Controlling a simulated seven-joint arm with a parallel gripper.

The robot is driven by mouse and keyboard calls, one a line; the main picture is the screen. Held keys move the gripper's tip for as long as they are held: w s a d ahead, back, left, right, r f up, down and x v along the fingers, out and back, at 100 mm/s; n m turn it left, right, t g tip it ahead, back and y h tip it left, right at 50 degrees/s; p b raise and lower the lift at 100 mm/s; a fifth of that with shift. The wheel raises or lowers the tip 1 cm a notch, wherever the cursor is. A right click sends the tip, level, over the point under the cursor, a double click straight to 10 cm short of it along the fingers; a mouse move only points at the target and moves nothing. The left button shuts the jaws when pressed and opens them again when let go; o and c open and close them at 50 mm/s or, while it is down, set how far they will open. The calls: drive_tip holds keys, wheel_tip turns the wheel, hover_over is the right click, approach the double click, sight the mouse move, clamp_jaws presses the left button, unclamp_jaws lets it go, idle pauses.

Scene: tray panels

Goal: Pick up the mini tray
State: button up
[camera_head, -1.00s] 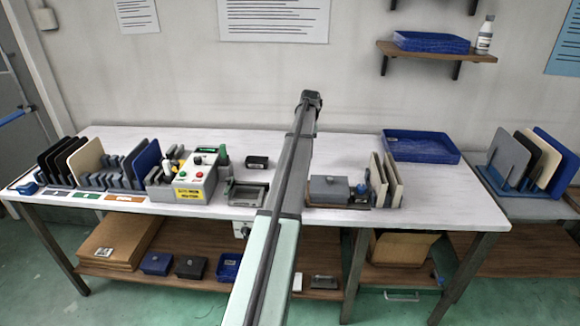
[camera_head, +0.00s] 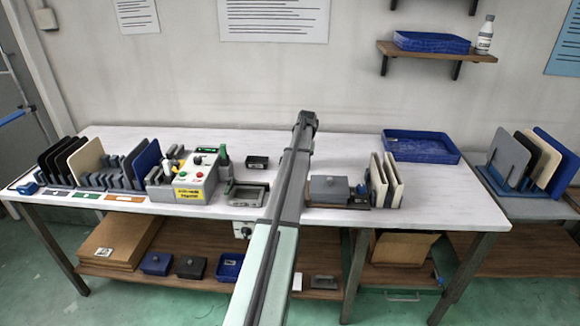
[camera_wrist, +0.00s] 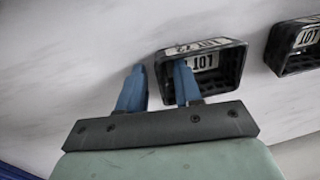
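The nearer mini tray (camera_wrist: 234,64) is beside my gripper, and the other mini tray (camera_wrist: 284,46) is at the right edge, partly cut off. My gripper (camera_wrist: 160,82) has two blue fingers, apart with a clear gap. The right finger overlaps the nearer tray's opening and the left finger is outside it, with the tray's left wall between them in the picture. Contact cannot be told. In the head view one small black tray (camera_head: 257,162) shows left of my arm; my fingers are hidden there.
The white table (camera_head: 350,145) holds a grey control box (camera_head: 190,183), upright panels (camera_head: 92,158) at left, a grey lidded box (camera_head: 328,187), cream panels (camera_head: 393,183) and a large blue tray (camera_head: 421,147). Bare tabletop lies around the small black tray.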

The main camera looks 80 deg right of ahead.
drive_tip(key=shift+c, duration=0.5)
clamp_jaws()
